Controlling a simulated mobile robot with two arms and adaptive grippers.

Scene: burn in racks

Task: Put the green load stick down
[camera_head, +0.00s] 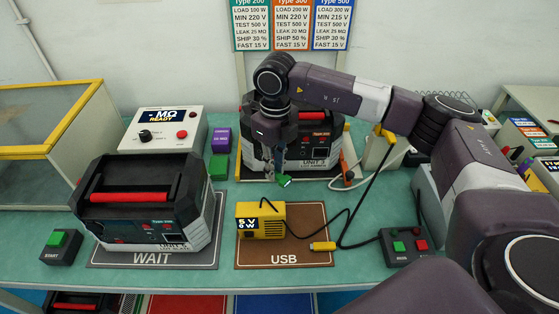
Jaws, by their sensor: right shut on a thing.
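The green load stick (284,181) is a small green piece at the fingertips of my right gripper (273,164). The gripper points down and is shut on it, above the bench and in front of the unit at the back. The gripper hides part of the stick, and I cannot tell whether it touches anything below. A green block (218,167) stands to the left, in front of a purple block (221,140). My left gripper is out of view.
A brown USB mat (312,250) carries a yellow 5V box (262,221) with a cable. A unit (150,205) stands on the WAIT mat (202,257). A button box (404,246) is at right. Green bench (350,215) shows bare beside the USB mat.

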